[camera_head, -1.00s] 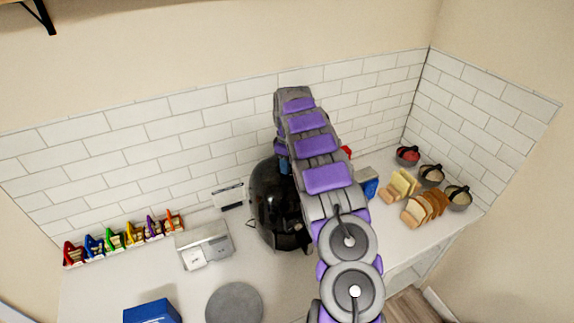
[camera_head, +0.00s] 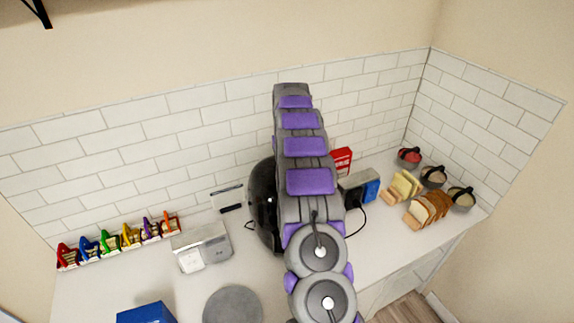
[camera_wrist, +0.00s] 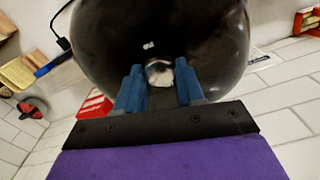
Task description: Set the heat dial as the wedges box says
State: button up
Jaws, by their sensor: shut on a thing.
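The glossy black round appliance (camera_head: 263,200) stands against the tiled wall, partly hidden by my arm in the head view. It fills the upper middle of the wrist view (camera_wrist: 215,45). A small pale, silvery dial (camera_wrist: 158,74) shows on its surface. My gripper (camera_wrist: 160,84) has its two blue fingers on either side of the dial and is shut on it. The head view hides my gripper behind the arm. A red box (camera_head: 342,158) stands at the wall right of the appliance. I cannot read its print or tell whether it is the wedges box.
A metal box (camera_head: 201,248), a coloured rack (camera_head: 120,242), a grey disc (camera_head: 233,305) and a blue box (camera_head: 147,313) are on the left.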

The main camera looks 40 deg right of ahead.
jog(key=m, duration=0.3)
jog(key=shift+w+r+m+b, duration=0.1)
jog(key=shift+m+b, duration=0.25)
jog(key=shift+m, duration=0.05)
jog(key=m, duration=0.3)
jog(key=shift+m+b, duration=0.3)
jog(key=shift+b, duration=0.1)
jog(key=m+b, duration=0.1)
jog(key=m, duration=0.3)
jog(key=shift+m, duration=0.3)
jog(key=m, duration=0.3)
jog(key=shift+m, duration=0.3)
jog(key=m, duration=0.5)
jog(key=shift+p, duration=0.3)
jog(key=shift+m+p, duration=0.6)
jog(key=shift+m, duration=1.4)
